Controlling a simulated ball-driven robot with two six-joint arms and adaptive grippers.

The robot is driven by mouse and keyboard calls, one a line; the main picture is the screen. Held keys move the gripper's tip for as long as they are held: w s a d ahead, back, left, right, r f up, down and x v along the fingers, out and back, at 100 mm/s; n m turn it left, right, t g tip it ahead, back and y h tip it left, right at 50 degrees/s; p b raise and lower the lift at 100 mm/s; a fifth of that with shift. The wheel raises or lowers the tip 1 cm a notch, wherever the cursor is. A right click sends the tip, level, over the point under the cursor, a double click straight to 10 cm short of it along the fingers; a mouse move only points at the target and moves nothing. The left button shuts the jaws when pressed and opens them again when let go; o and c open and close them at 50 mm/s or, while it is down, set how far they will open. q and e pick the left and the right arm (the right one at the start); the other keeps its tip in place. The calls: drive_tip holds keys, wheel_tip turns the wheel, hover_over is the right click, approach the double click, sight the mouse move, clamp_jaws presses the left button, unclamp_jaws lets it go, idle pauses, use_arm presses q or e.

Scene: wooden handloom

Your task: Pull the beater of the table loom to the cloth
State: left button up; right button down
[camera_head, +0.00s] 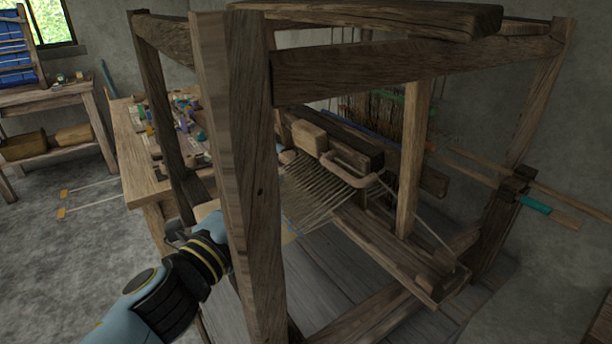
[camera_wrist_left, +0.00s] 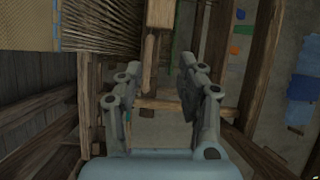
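The table loom is a dark wooden frame. Its beater appears to be the dark beam (camera_head: 345,146) with a pale block (camera_head: 310,138) and a pale looped handle (camera_head: 352,168), behind the warp threads (camera_head: 315,188). My left gripper (camera_head: 178,232) is at the loom's left front post, which hides part of it. In the left wrist view the gripper (camera_wrist_left: 159,65) is open, its two fingers apart. A narrow wooden bar (camera_wrist_left: 148,62) shows between them, with no clear contact. Pale cloth (camera_wrist_left: 28,26) and threads (camera_wrist_left: 102,28) lie at upper left there. My right gripper is not in view.
The thick front post (camera_head: 238,180) and upper rail (camera_head: 370,72) stand close to my left arm. A workbench (camera_head: 140,155) with small items is at left, and a side table (camera_head: 55,95) farther back. Slats (camera_head: 535,205) stick out at right.

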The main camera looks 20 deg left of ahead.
use_arm(q)
drive_tip(key=w+d+m+h, duration=0.1)
drive_tip(key=w+d+m, duration=0.1)
drive_tip(key=w+d, duration=0.2)
drive_tip(key=w, duration=0.3)
drive_tip(key=shift+w+d+h+p, duration=0.15)
drive_tip(key=shift+h+p, duration=0.15)
drive_tip(key=shift+p, duration=0.1)
drive_tip(key=shift+r, duration=0.1)
clamp_jaws()
